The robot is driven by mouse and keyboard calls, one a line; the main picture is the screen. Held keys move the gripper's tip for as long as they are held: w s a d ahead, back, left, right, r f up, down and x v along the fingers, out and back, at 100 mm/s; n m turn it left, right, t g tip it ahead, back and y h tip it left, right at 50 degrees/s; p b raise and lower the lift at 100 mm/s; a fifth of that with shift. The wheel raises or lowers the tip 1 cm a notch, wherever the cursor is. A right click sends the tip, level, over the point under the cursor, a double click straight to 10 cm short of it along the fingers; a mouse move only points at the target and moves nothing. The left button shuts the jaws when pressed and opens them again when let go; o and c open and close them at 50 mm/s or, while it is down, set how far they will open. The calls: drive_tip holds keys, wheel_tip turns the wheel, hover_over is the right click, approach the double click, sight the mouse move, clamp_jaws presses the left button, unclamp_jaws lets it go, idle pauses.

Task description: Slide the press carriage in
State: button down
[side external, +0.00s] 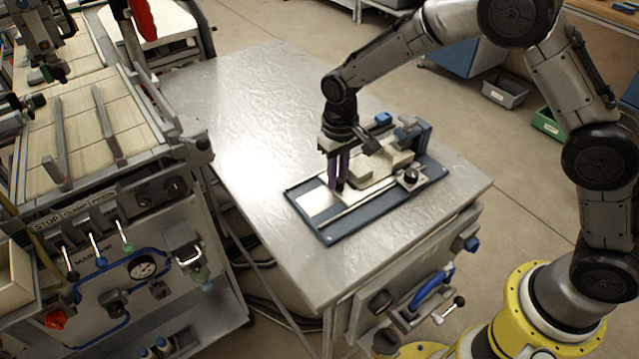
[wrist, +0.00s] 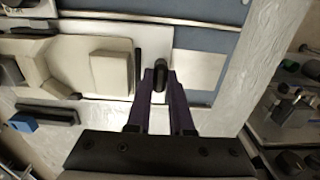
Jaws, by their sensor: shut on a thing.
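The press carriage (side external: 377,174) is a beige block assembly on a dark blue base plate (side external: 335,232), and it also shows in the wrist view (wrist: 105,72). A fixed blue frame (side external: 424,137) stands at the plate's right end. My gripper (side external: 338,184) points down at the carriage's left end. In the wrist view, its purple fingers (wrist: 159,88) are shut on an upright black handle (wrist: 160,74) at the carriage end. The fingers hide part of the handle in the side view.
A pale square (side external: 317,201) lies on the plate left of my gripper. A rail (side external: 367,201) runs along the plate's front side. The metal table (side external: 235,105) is clear to the left. A machine with levers (side external: 120,250) stands beyond its left edge.

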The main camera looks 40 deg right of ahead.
drive_tip(key=shift+d+r, duration=0.1)
drive_tip(key=shift+d, duration=0.6)
drive_tip(key=c, duration=0.8)
unclamp_jaws()
wheel_tip(320, 180, up, 14)
